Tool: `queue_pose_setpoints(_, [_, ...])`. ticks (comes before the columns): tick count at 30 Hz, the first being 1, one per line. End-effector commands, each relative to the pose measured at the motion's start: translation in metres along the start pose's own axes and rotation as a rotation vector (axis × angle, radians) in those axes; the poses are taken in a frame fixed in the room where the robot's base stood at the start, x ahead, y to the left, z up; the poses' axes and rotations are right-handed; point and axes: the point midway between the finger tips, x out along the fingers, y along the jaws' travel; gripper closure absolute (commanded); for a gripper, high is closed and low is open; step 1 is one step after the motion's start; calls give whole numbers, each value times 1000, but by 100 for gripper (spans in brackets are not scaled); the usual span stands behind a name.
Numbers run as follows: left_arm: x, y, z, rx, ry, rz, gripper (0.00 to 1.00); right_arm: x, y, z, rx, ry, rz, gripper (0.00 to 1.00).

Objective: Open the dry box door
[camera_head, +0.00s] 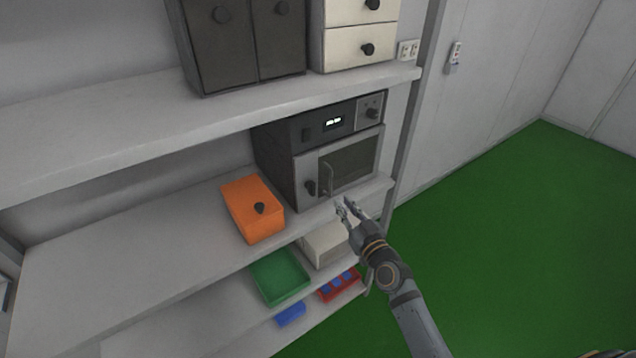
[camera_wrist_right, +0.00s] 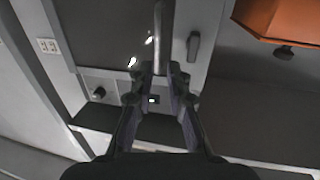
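The dry box (camera_head: 283,160) is a dark box with a grey front on the middle shelf. Its door (camera_head: 352,163) has a dark window and looks closed. A vertical bar handle (camera_head: 328,180) stands at the door's left side; it also shows in the right wrist view (camera_wrist_right: 160,38). My right gripper (camera_head: 344,203) is in front of the box, just below and right of the handle in the head view. Its fingers are apart and empty, and in the wrist view the handle lines up with the gap between them. My left gripper is out of view.
An orange box (camera_head: 240,222) sits left of the dry box on the same shelf. A green tray (camera_head: 262,288), a pale box (camera_head: 322,245) and a red tray (camera_head: 354,284) are on the shelf below. Upper shelf (camera_head: 130,128) overhangs. Green floor at right is clear.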

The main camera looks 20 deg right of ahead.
Motion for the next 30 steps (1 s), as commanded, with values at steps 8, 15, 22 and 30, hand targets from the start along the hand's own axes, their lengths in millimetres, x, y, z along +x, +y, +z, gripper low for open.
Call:
queue_pose_setpoints(8, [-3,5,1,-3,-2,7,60,42,0,-1,3,1,2,84])
queue_pose_setpoints(15, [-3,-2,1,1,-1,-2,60,88,0,2,3,-2,1,84])
queue_pose_setpoints(22, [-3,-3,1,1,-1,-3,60,104,0,2,1,-3,1,84])
queue_pose_setpoints(30, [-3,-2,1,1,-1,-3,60,104,0,2,1,-3,1,91])
